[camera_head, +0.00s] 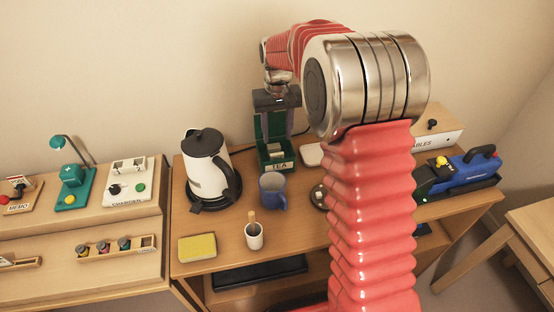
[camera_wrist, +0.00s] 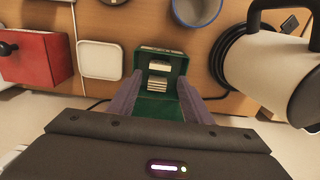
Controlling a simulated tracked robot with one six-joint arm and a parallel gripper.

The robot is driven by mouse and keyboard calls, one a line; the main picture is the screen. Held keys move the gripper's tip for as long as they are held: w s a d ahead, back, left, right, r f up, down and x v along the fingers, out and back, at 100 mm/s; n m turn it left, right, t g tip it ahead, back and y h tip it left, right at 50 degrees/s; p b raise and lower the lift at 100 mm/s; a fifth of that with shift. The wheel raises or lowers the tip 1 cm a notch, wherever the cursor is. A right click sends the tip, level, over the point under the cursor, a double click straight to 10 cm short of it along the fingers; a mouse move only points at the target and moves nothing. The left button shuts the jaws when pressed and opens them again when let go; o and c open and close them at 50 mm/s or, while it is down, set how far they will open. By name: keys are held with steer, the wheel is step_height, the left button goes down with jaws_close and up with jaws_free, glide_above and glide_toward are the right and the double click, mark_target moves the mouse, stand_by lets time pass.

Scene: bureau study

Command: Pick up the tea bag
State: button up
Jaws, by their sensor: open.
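The tea bags (camera_head: 274,152) are pale packets in a green box (camera_head: 276,165) labelled TEA, at the back of the desk. In the wrist view, one pale tea bag (camera_wrist: 159,66) and a stack of pale edges (camera_wrist: 156,85) show inside the green box (camera_wrist: 153,108). My gripper (camera_head: 276,136) points down over the box. Its two grey fingers are apart, and nothing is seen held between them. In the wrist view, my gripper (camera_wrist: 161,80) has one finger on each side of the box. I cannot tell how high the fingertips are above the bags.
A white kettle (camera_head: 206,165) stands left of the box, and a blue mug (camera_head: 273,191) in front. A white square coaster (camera_wrist: 99,58) and a red box (camera_wrist: 35,58) are on the other side.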

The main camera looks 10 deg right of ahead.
mark_target(277, 154)
step_height(277, 154, down, 6)
steer(key=shift+r, duration=0.15)
stand_by(0.3)
steer(key=shift+f, duration=2.6)
steer(key=c, duration=0.8)
